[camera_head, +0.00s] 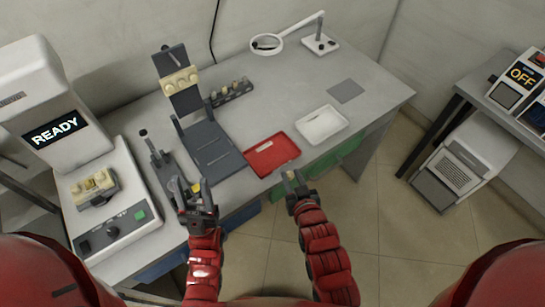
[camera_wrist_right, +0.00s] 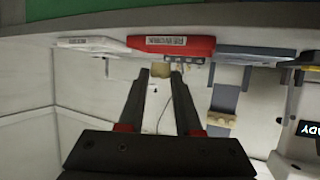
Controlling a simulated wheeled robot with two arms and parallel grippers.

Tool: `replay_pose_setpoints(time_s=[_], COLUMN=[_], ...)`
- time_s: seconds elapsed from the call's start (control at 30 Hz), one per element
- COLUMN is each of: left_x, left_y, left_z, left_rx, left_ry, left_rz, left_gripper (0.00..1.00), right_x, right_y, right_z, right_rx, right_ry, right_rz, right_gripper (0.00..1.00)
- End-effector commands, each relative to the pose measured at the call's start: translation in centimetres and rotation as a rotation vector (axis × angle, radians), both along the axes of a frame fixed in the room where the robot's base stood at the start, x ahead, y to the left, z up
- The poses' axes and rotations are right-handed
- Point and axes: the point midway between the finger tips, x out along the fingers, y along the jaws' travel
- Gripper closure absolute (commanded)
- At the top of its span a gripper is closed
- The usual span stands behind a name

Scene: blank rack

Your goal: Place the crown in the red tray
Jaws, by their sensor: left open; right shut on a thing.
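The red tray (camera_head: 272,156) lies on the table near its front edge, and it shows edge-on with a label in the right wrist view (camera_wrist_right: 198,47). No item is visible in it. My right gripper (camera_head: 292,178) is in front of the table edge, just nearer than the red tray. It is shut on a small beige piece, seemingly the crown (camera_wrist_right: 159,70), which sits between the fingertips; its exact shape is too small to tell. My left gripper (camera_head: 190,187) is open, left of the red tray near the table's front. A small yellowish spot shows by its fingers.
A white tray (camera_head: 321,124) lies right of the red one. A dark fixture (camera_head: 212,150) with an upright panel stands left of it. A machine reading READY (camera_head: 55,131) holds a beige piece (camera_head: 94,187) at left. A magnifier lamp (camera_head: 267,44) stands behind.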

Motion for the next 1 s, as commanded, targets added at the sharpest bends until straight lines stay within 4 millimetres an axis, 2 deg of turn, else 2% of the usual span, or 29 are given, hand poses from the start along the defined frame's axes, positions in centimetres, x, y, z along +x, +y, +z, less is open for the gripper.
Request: replay_pose_setpoints(time_s=[0.03, 0.2, 0.4, 0.7, 0.87, 1.0], left_x=[0.0, 0.0, 0.0, 0.0, 0.0, 0.0], left_y=[0.0, 0.0, 0.0, 0.0, 0.0, 0.0], left_z=[-0.3, -0.6, -1.2, -1.6, -2.9, -2.8], left_rx=[0.000, 0.000, 0.000, 0.000, 0.000, 0.000], left_ry=[-0.001, -0.001, -0.001, -0.001, -0.001, -0.001], left_rz=[0.000, 0.000, 0.000, 0.000, 0.000, 0.000], left_gripper=[0.50, 0.50, 0.50, 0.50, 0.50, 0.50], right_x=[1.3, 5.2, 8.8, 10.8, 10.6, 10.6], right_y=[0.6, 2.5, 4.2, 5.2, 5.2, 5.2], right_z=[0.1, -0.3, -0.7, -1.1, -4.3, -4.6], right_rx=[0.002, 0.002, 0.000, 0.000, -0.002, -0.002], right_ry=[-0.006, -0.006, -0.003, -0.001, 0.001, 0.001], right_rz=[0.000, 0.000, -0.002, -0.001, -0.001, -0.001], right_gripper=[1.00, 1.00, 1.00, 1.00, 1.00, 1.00])
